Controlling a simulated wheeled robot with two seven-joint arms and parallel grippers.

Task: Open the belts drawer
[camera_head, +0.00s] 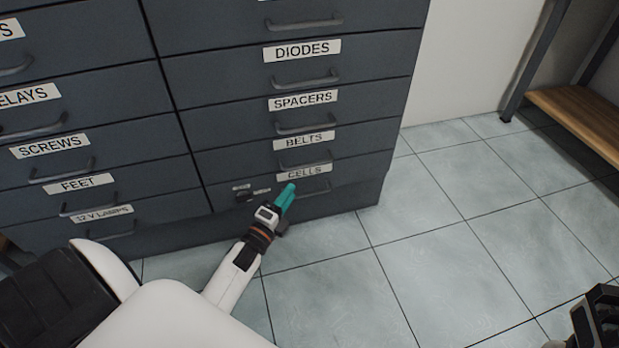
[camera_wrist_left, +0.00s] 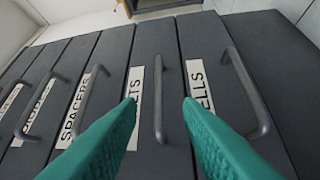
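The belts drawer (camera_head: 235,158) is in the right column of the dark grey cabinet, below the spacers drawer and above the cells drawer. Its face looks flush with its neighbours. Its label (camera_head: 304,139) reads BELTS. In the left wrist view its bar handle (camera_wrist_left: 158,98) appears between the two teal fingers, with a gap on each side. My left gripper (camera_head: 287,197) is open and empty in front of the lower drawers; its distance from the handle is unclear. My right gripper (camera_head: 597,322) shows only partly at the lower right, and its fingers cannot be made out.
The cells drawer handle (camera_wrist_left: 247,92) is beside the fingers in the left wrist view. The spacers drawer handle (camera_head: 307,124) is above. A wooden low shelf (camera_head: 585,120) stands at the right. The tiled floor (camera_head: 460,215) between is clear.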

